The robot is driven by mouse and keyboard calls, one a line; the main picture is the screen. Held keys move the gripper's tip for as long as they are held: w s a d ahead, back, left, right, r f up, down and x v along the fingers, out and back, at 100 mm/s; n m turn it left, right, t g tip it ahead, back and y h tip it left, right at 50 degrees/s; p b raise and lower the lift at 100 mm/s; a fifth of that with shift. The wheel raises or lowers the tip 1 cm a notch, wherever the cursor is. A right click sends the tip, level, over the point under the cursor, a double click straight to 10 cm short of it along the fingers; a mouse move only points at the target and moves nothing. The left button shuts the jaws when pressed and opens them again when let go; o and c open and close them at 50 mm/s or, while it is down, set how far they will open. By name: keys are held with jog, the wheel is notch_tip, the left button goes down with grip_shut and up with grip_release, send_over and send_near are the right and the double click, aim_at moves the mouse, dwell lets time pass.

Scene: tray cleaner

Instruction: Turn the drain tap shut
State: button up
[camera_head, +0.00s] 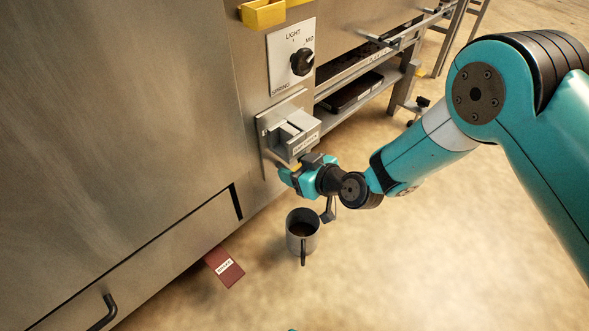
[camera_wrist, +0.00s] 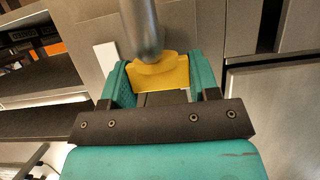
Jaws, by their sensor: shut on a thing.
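The drain tap has a yellow handle (camera_wrist: 160,74), which sits between the two teal fingers of my gripper (camera_wrist: 158,82) in the wrist view. A grey metal pipe or stem (camera_wrist: 140,28) crosses just above the handle. In the head view my gripper (camera_head: 291,181) is low at the machine's front, just under a grey bracket. Only a small bit of yellow (camera_head: 297,167) shows there; the rest of the tap is hidden by my gripper and the bracket. My gripper is shut on the yellow handle. I cannot tell the tap's exact turn angle.
A dial (camera_head: 302,62) and a yellow part (camera_head: 262,12) are higher up. A dark red labelled plate (camera_head: 224,268) lies low at the machine. Floor at right is clear.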

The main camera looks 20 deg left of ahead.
jog(key=shift+w+d+f, duration=0.1)
jog(key=shift+d, duration=0.1)
jog(key=o, duration=0.9)
jog(key=shift+c, duration=0.2)
jog(key=shift+o, duration=0.3)
jog(key=shift+a, duration=0.1)
jog(key=p+v, duration=0.4)
jog(key=v, duration=1.3)
jog(key=shift+r+p, duration=0.25)
jog(key=shift+p, duration=0.05)
